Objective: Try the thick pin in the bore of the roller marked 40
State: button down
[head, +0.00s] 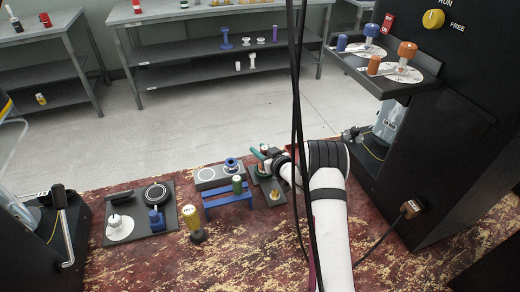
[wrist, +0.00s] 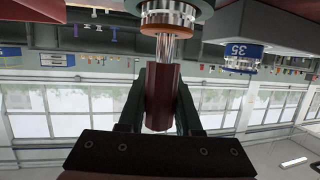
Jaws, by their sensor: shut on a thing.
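My gripper (wrist: 163,95) is shut on the dark red handle of a pin (wrist: 163,100); dark green fingers press both sides of it. The pin's shiny metal shaft points up in the wrist view at a copper-coloured ring under a grey and teal roller (wrist: 176,8). The shaft's end meets the ring, but I cannot tell how far it is inside. No number shows on this roller. A blue part marked 35 (wrist: 243,50) is to its right, apart from the pin. In the head view, my gripper (head: 262,156) is low at the mat's far edge, its grip mostly hidden.
A dark tray (head: 165,228) lies farther left. A tall black machine (head: 440,150) stands right. Cables hang before my arm.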

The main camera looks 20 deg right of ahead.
jog(key=shift+f, duration=0.45)
dwell(0.8)
notch_tip(320, 180, up, 5)
jog(key=shift+r, duration=0.1)
dwell(0.9)
